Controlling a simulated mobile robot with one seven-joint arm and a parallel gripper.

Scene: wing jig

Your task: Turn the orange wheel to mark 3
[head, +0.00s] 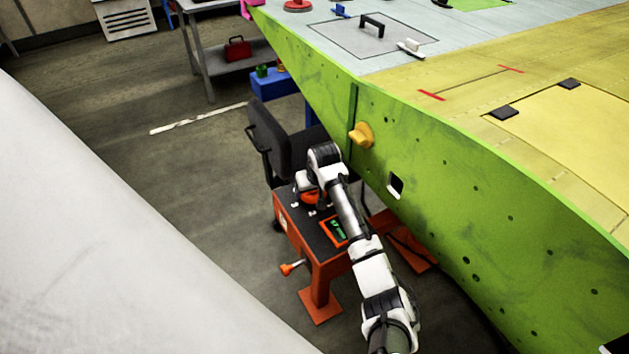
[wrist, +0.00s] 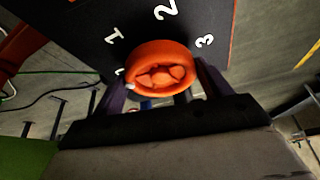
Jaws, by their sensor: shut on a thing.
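The orange wheel (wrist: 161,66) sits on the dark panel top in the wrist view. The white marks 1 (wrist: 114,36), 2 (wrist: 167,9) and 3 (wrist: 204,41) stand around it. Another white mark shows at its left edge, too cut off to read. A small pale spot is on the wheel's lower left rim. My gripper (wrist: 160,86) is shut on the wheel, one finger on each side. In the head view the wheel (head: 310,197) is partly hidden under my gripper, on the orange stand (head: 318,272).
A green wing panel (head: 450,190) with a yellow knob (head: 361,135) rises right of the stand. A dark chair (head: 275,140) is close behind. A small green display (head: 334,231) and an orange-tipped handle (head: 291,268) are on the stand. Open floor lies left.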

